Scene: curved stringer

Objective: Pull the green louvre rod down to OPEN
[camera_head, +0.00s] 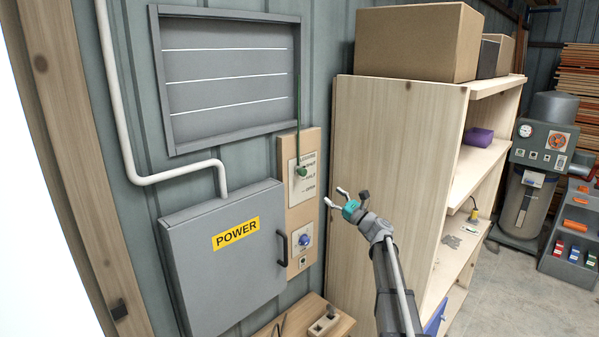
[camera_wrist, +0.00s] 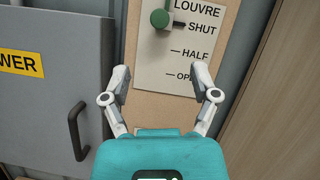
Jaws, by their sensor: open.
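The green louvre rod (camera_head: 299,115) hangs along the wall board and ends in a round green knob (camera_head: 301,171). In the wrist view the knob (camera_wrist: 160,18) is level with the SHUT mark on the white louvre scale plate (camera_wrist: 178,62), above HALF and OPEN. The louvre panel (camera_head: 228,82) at upper left shows flat slats with thin light lines between them. My gripper (camera_head: 335,196) is open and empty, right of and slightly below the knob in the head view. In the wrist view its spread fingertips (camera_wrist: 160,72) are below the knob and do not touch it.
A grey POWER box (camera_head: 222,262) with a dark handle (camera_head: 282,248) stands left of the board. A blue knob (camera_head: 305,240) sits below the scale. A wooden shelf unit (camera_head: 385,165) rises close behind my gripper. A white pipe (camera_head: 112,100) runs down the wall.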

